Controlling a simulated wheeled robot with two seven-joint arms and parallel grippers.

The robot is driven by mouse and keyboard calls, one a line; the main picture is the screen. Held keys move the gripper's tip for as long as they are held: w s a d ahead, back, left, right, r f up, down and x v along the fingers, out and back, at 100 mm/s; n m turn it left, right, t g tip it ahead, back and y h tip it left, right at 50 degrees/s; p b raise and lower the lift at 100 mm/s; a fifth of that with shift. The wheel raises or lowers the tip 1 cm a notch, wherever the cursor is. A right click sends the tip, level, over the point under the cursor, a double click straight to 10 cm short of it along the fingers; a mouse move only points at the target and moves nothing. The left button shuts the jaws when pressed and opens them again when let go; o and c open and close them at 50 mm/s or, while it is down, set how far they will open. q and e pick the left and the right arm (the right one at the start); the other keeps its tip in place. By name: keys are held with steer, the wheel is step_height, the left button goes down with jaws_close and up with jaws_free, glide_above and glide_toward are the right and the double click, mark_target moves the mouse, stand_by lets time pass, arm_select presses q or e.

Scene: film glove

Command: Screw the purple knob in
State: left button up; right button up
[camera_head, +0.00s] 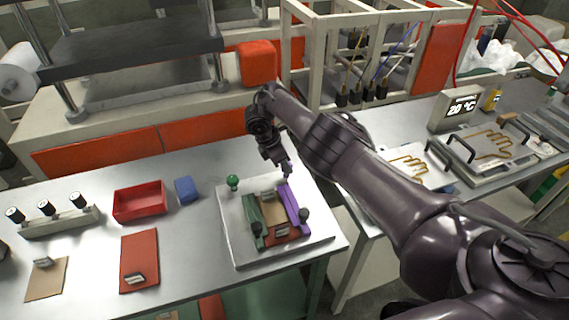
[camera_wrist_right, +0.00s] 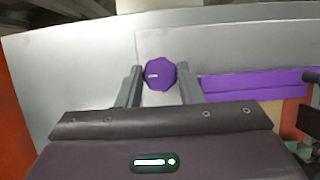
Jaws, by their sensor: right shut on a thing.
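The purple knob (camera_wrist_right: 159,74) sits between the two fingers of my right gripper (camera_wrist_right: 160,86) in the right wrist view, and the fingers are shut on it. In the head view my right gripper (camera_head: 286,170) points down at the far end of a purple bar (camera_head: 290,203) and mostly hides the knob. The purple bar also shows in the right wrist view (camera_wrist_right: 250,84), just right of the fingers. The bar lies on a white plate (camera_head: 238,248) beside a green bar (camera_head: 252,214). I cannot tell how deep the knob sits. My left gripper is out of view.
A green knob (camera_head: 233,183) stands on the plate's far left. A red tray (camera_head: 139,202), a blue block (camera_head: 186,189) and a red mat (camera_head: 139,254) lie to the left. A dark knob (camera_head: 304,214) rises at the purple bar's near end.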

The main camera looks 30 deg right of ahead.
steer(key=shift+r, duration=0.15)
steer(key=o, duration=1)
steer(key=shift+c, duration=0.2)
steer(key=v, duration=0.7)
steer(key=shift+r, duration=0.3)
steer(key=shift+a, duration=0.1)
